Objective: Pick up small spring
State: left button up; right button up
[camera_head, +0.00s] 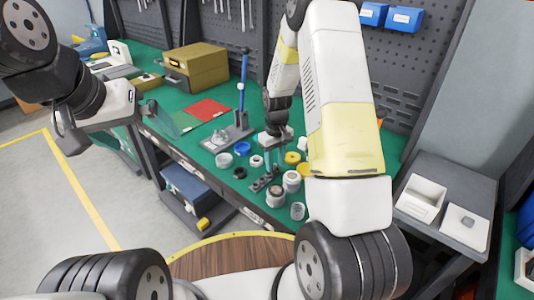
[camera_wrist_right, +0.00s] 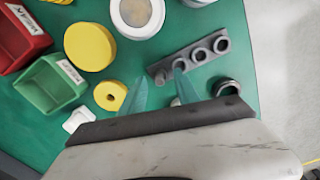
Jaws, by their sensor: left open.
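I cannot pick out the small spring with certainty. A small grey cylinder (camera_head: 297,211) stands at the mat's front edge in the head view; whether it is coiled is too small to tell. In the right wrist view a small dark metal ring-shaped part (camera_wrist_right: 226,87) lies right of the fingers. A grey rack with round holes (camera_wrist_right: 192,60) lies just beyond the fingertips. My right gripper (camera_wrist_right: 160,78) is open and empty, its clear teal fingers pointing down over the bench beside the rack.
Around the right gripper are a large yellow disc (camera_wrist_right: 90,46), a small yellow ring (camera_wrist_right: 110,96), a green bin (camera_wrist_right: 50,84) and a red bin (camera_wrist_right: 20,40). A press with a blue lever (camera_head: 241,90) stands behind.

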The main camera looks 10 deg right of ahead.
grip_shut()
